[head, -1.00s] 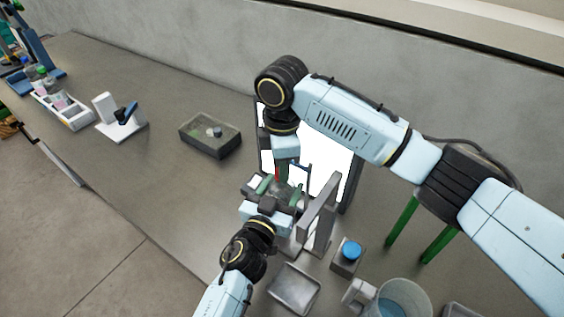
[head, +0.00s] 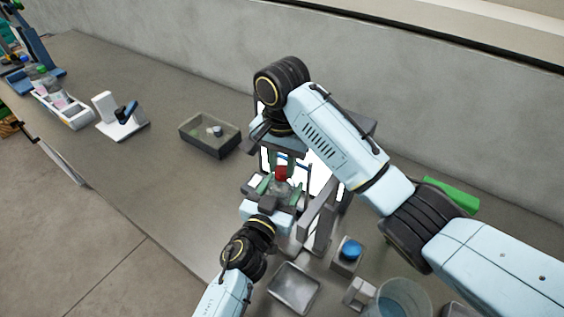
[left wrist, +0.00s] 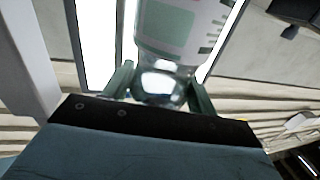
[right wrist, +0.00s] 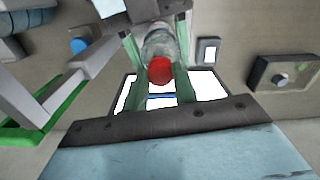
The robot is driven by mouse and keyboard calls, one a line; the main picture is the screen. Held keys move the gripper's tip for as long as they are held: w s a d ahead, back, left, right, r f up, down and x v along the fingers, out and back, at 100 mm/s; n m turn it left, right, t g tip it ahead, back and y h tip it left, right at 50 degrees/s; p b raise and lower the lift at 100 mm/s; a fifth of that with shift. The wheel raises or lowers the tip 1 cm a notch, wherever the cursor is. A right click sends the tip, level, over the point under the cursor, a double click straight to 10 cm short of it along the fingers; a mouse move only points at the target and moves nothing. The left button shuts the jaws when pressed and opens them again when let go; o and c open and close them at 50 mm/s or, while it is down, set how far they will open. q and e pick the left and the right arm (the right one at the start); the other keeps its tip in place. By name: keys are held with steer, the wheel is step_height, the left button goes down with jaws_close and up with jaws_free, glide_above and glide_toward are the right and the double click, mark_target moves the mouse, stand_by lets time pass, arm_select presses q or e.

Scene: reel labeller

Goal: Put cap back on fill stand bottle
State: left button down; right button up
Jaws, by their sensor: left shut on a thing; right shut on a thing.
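The clear bottle (left wrist: 183,30), with a pale green label, is between the fingers of my left gripper (left wrist: 160,90), which is shut on it. In the head view my left gripper (head: 268,190) is at the middle, in front of a bright white panel. The red cap (head: 282,173) shows just above it, and again in the right wrist view (right wrist: 160,70). My right gripper (right wrist: 158,72) is shut on the red cap from above, lined up with the bottle (right wrist: 160,42). Whether the cap is seated on the neck I cannot tell.
Grey upright plates (head: 318,222) stand close right of the grippers. A blue-topped block (head: 350,250), a metal tray (head: 292,288) and a clear tub (head: 400,300) are in front. A dark open box (head: 210,133) is at left. The table between it and the white stand (head: 122,125) is clear.

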steer(key=m, duration=0.8)
steer(key=o, duration=1)
step_height(320, 180, up, 12)
arm_select(q)
steer(key=shift+c, duration=1.9)
jaws_free()
steer(key=shift+s, duration=0.1)
